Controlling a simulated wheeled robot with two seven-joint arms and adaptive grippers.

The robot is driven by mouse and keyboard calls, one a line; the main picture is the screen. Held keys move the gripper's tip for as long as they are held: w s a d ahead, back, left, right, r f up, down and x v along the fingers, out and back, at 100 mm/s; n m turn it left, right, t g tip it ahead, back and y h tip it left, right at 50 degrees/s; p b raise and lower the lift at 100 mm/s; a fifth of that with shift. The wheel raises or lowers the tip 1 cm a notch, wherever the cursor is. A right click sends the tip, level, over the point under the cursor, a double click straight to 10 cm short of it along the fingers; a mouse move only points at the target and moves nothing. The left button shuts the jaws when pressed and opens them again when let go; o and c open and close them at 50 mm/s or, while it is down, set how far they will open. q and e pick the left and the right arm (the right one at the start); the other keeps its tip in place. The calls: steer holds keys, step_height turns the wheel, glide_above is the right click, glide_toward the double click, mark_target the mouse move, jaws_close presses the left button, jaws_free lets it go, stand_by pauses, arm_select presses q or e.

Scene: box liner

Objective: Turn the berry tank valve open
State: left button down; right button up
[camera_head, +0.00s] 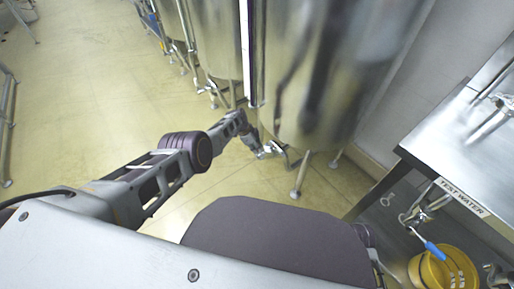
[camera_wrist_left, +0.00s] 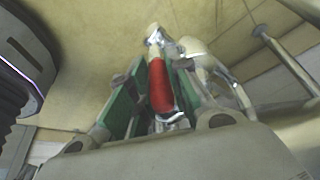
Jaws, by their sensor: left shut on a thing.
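A large shiny steel tank (camera_head: 325,75) stands on legs in the head view, with a metal outlet pipe and valve low at its base (camera_head: 270,150). No berry label is readable on it. My left gripper (camera_head: 254,141) reaches down to this valve. In the left wrist view, a red valve handle (camera_wrist_left: 160,88) lies between the green-padded fingers of my left gripper (camera_wrist_left: 157,82), which is shut on it. The handle points along the fingers, with metal valve parts (camera_wrist_left: 158,38) beyond it. The tank's name and part of the valve body are hidden. My right gripper is out of view.
At the right, a steel table (camera_head: 450,140) labelled TEST WATER has a blue-handled tap (camera_head: 433,250) over a yellow bucket (camera_head: 455,272). A tank leg (camera_head: 298,178) stands right of the valve. The floor (camera_head: 90,110) at left is mostly clear.

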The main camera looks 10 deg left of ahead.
arm_select(q)
steer(key=c, duration=1.4)
jaws_free()
steer(key=shift+a, duration=0.15)
steer(key=shift+o, duration=0.4)
steer(key=shift+w+a+r, duration=0.1)
steer(key=shift+r, duration=0.3)
steer(key=shift+r, duration=0.1)
steer(key=v, duration=1.1)
